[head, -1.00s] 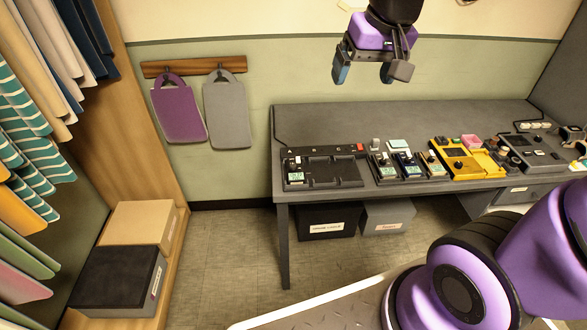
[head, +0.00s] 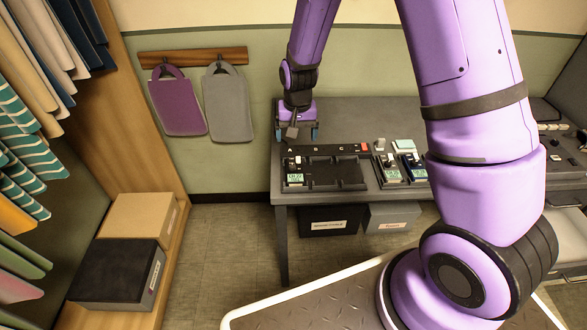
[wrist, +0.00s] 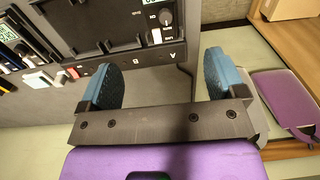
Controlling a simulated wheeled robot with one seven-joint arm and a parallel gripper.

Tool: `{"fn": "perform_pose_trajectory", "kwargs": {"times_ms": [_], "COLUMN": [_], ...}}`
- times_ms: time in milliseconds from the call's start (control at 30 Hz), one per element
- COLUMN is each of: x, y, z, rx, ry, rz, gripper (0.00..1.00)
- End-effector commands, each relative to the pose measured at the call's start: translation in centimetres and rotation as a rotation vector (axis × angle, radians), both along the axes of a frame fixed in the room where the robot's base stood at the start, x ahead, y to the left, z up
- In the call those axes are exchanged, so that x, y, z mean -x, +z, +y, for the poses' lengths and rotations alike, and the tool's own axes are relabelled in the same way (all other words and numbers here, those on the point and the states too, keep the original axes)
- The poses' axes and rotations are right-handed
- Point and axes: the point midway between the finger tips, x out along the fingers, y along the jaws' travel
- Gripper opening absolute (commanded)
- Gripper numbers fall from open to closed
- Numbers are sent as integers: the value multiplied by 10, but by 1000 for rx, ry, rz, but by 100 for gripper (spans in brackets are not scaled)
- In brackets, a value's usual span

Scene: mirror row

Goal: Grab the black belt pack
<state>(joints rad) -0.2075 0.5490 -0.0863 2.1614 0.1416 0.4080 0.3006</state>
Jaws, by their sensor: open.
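A black belt pack (head: 295,172) with a green display and a knob stands in the left bay, by the letter A, of a dark charging dock (head: 335,173) on the grey table. In the wrist view part of it shows at the top edge (wrist: 157,24), cut off by the frame. My gripper (head: 294,135) is open and empty, with blue-padded fingers, over the table just behind the dock's left end.
A grey pack (head: 388,169) and a blue pack (head: 410,167) stand right of the dock. My arm hides much of the table's right side. A purple bag (head: 178,105) and a grey bag (head: 227,105) hang on the wall. Boxes (head: 328,220) sit under the table.

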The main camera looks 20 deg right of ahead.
Motion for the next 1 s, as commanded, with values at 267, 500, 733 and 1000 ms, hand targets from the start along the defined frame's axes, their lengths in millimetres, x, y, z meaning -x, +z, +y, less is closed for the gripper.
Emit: {"fn": "perform_pose_trajectory", "kwargs": {"times_ms": [267,500,733,1000], "x": [-4,-3,-4,-4], "y": [-41,-74,-94,-121], "z": [3,3,3,0], "rx": [15,15,14,14], "ry": [-19,-19,-18,-20], "rz": [27,30,28,30], "gripper": [89,89,89,89]}}
